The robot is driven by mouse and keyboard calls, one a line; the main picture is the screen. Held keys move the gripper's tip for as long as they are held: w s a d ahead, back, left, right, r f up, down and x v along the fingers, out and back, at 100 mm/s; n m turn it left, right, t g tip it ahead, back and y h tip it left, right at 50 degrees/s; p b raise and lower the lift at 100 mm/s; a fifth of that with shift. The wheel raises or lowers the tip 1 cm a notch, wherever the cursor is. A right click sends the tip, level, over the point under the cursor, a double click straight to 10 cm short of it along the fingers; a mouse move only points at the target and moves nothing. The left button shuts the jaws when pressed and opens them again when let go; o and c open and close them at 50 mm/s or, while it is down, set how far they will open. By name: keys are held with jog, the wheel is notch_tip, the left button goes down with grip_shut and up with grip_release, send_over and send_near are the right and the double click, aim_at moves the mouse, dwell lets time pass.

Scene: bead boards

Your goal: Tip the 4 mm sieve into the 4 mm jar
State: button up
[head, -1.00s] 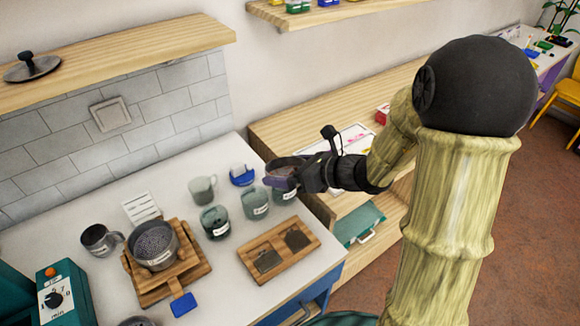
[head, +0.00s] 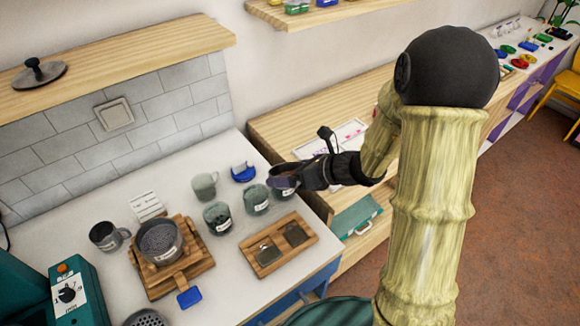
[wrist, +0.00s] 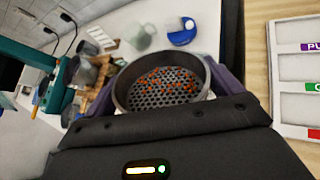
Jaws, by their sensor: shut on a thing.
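My gripper (head: 290,181) is shut on a round, dark-rimmed sieve (head: 283,171). In the wrist view the sieve (wrist: 146,98) sits between the jaws, its perforated floor showing, with orange beads (wrist: 168,80) scattered on it. In the head view the sieve is over or just beside the rightmost grey-green jar (head: 287,195), which it and my gripper partly hide. Two similar labelled jars, a middle one (head: 256,201) and a left one (head: 217,218), stand to its left. The label sizes are too small to read.
A wooden stand (head: 190,262) carries another sieve (head: 160,240). A two-well wooden tray (head: 270,262) lies in front of the jars. A grey mug (head: 205,186) and a blue-and-white item (head: 243,173) stand behind them. A teal machine (head: 75,298) is at left.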

jog(key=shift+w+p, duration=0.15)
jog(key=shift+p, duration=0.85)
jog(key=shift+a+r+g+p, duration=0.15)
jog(key=shift+g+p, duration=0.25)
jog(key=shift+p, duration=0.1)
jog(key=shift+w+r+m+g+h+p, duration=0.15)
jog(key=shift+m+g+h+p, duration=0.4)
jog(key=shift+p, duration=2.35)
jog(key=shift+w+r+m+g+h+p, duration=0.2)
jog(key=shift+g+p, duration=0.55)
jog(key=shift+p, duration=2.15)
jog(key=shift+w+a+m+g+h+p, duration=0.2)
jog(key=shift+m+g+h+p, duration=0.35)
jog(key=shift+p, duration=2.45)
jog(key=shift+d+f, duration=0.1)
jog(key=shift+f, duration=0.05)
jog(key=shift+d, duration=0.1)
jog(key=shift+w+r+g+p, duration=0.1)
jog(key=shift+r+g+p, duration=0.2)
jog(key=shift+p, duration=0.4)
jog(key=shift+w+f+g+p, duration=0.25)
jog(key=shift+g+p, duration=0.3)
jog(key=shift+p, duration=1.3)
